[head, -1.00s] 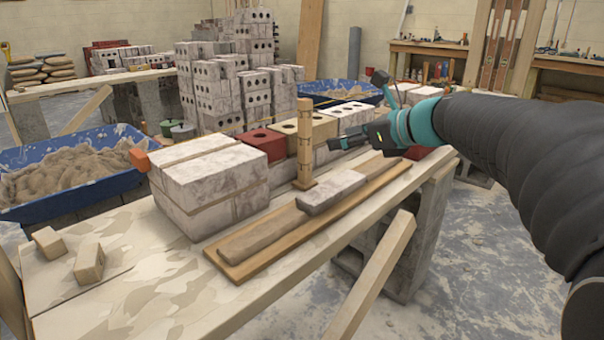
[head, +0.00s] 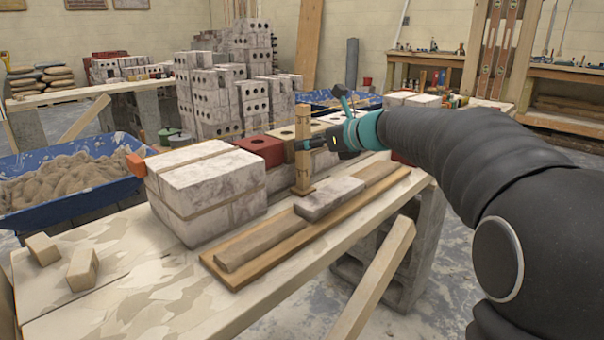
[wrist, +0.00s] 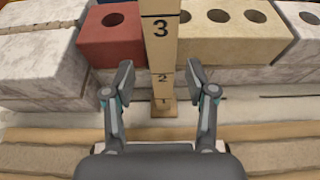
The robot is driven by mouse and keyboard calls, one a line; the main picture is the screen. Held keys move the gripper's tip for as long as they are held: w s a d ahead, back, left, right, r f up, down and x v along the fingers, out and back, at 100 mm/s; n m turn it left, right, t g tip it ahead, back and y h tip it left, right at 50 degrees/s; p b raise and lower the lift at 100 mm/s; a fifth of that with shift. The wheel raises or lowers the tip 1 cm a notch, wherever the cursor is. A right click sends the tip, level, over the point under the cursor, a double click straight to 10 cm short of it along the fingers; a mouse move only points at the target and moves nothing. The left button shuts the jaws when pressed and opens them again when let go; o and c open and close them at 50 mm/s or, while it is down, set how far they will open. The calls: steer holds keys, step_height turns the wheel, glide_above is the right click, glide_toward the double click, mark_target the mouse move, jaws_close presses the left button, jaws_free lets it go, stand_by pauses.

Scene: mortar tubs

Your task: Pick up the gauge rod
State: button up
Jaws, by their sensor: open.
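The gauge rod (head: 302,160) is an upright light wooden post on a small flat foot, standing on the plank table in front of the brick row. My gripper (wrist: 160,80) is open, with one finger on each side of the rod in that view. I cannot tell whether the rod is fully between the fingertips or just beyond them. In the head view my gripper (head: 322,144) is at the rod's upper part, coming from the right.
A red brick (head: 260,150) and a tan brick (wrist: 230,35) stand behind the rod. A mortar-smeared block stack (head: 205,195) is to the left. A loose grey brick (head: 330,198) lies on a wooden board (head: 240,275) in front. A blue mortar tub (head: 60,205) stands at left.

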steer(key=x, duration=0.3)
steer(key=shift+w, duration=0.2)
jaws_close()
steer(key=shift+r, duration=0.15)
